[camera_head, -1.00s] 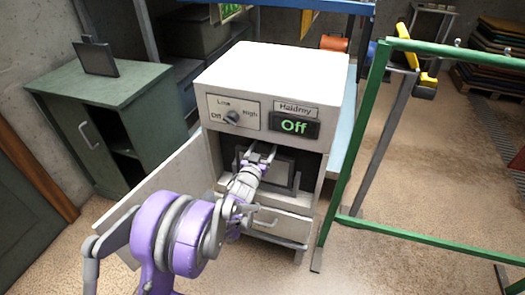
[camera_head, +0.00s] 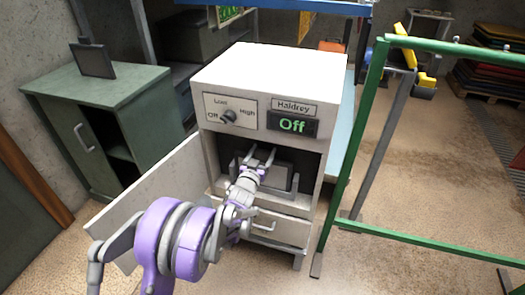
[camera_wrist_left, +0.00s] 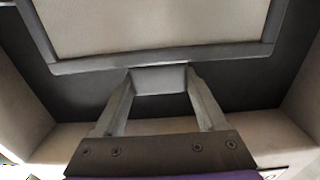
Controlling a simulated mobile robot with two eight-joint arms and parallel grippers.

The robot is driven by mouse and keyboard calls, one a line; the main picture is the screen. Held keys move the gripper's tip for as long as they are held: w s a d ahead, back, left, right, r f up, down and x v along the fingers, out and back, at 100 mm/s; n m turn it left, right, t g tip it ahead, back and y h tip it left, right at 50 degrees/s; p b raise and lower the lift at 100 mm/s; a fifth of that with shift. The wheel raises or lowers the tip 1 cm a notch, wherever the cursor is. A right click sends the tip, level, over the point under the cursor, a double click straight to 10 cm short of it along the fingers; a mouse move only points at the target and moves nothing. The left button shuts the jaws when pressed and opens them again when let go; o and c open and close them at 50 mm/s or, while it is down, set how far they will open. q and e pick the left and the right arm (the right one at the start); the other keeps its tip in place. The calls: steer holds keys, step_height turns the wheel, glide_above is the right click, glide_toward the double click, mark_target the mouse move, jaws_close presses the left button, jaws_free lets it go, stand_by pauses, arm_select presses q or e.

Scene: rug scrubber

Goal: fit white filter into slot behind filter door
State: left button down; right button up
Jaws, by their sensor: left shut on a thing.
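The white filter (camera_wrist_left: 155,25) shows in the left wrist view as a pale panel in a grey frame with a small grey tab. My left gripper (camera_wrist_left: 160,82) is shut on that tab, one finger on each side. In the head view my left gripper (camera_head: 261,154) reaches into the dark open bay of the white machine (camera_head: 265,75). The filter (camera_head: 279,174) shows there as a greyish panel, partly hidden by my gripper. I cannot tell how far it sits in the slot. The white filter door (camera_head: 150,188) stands open to the left. My right gripper is out of view.
A green cabinet (camera_head: 100,100) stands left of the machine. A green metal frame (camera_head: 440,245) stands close on the right. A drawer with a handle (camera_head: 264,226) is below the bay. The machine's display reads Off.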

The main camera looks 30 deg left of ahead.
arm_select(q)
steer(key=shift+w+d+f, duration=0.15)
steer(key=shift+w+f, duration=0.2)
steer(key=shift+f, duration=0.1)
steer(key=shift+c, duration=0.2)
jaws_free()
steer(key=shift+o, duration=0.2)
steer(key=shift+d, duration=0.1)
steer(key=shift+s, duration=0.1)
steer(key=shift+s+f, duration=0.1)
steer(key=shift+s, duration=0.2)
steer(key=p+v, duration=0.1)
steer(key=v, duration=0.9)
steer(key=shift+s+d+r, duration=0.2)
steer(key=shift+s+r, duration=0.05)
steer(key=shift+r, duration=0.1)
